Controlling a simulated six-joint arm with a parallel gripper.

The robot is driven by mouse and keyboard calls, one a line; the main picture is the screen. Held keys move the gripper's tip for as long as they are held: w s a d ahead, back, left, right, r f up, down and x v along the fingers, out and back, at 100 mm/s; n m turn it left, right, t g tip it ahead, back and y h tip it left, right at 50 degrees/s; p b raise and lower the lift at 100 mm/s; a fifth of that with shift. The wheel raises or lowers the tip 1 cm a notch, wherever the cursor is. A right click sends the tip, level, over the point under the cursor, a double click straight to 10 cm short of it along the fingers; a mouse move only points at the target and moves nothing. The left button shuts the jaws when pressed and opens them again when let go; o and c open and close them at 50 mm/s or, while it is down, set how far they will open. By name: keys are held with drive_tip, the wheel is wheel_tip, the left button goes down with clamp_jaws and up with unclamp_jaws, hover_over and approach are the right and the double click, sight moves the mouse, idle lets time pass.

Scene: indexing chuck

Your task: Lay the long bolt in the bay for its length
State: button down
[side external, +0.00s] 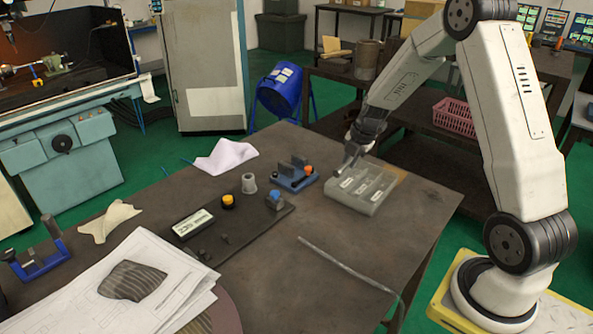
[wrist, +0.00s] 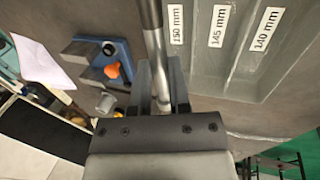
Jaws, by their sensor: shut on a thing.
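My gripper (wrist: 162,100) is shut on the long bolt (wrist: 151,18), a plain metal rod that runs between the two fingers in the wrist view. The grey tray (side external: 356,208) has bays with labels reading 150 mm, 145 mm and 140 mm; the tray also shows in the wrist view (wrist: 207,78). In the wrist view the bolt lies beside the 150 mm label, along the tray's left side. In the side view my gripper (side external: 350,163) is over the tray's back left part. I cannot tell whether the bolt touches the tray.
A blue fixture with an orange knob (side external: 292,178) stands just left of the tray. A dark plate (side external: 240,230) with a yellow button and a blue-topped part lies farther left. A thin rod or cable (side external: 345,262) lies near the front. Papers (side external: 120,285) cover the front left.

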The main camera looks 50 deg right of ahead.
drive_tip(key=shift+f, duration=1.4)
drive_tip(key=shift+c, duration=2.4)
unclamp_jaws()
drive_tip(key=v, duration=0.7)
drive_tip(key=shift+r, duration=0.35)
drive_tip(key=shift+s+a, duration=0.1)
drive_tip(key=shift+s, duration=0.05)
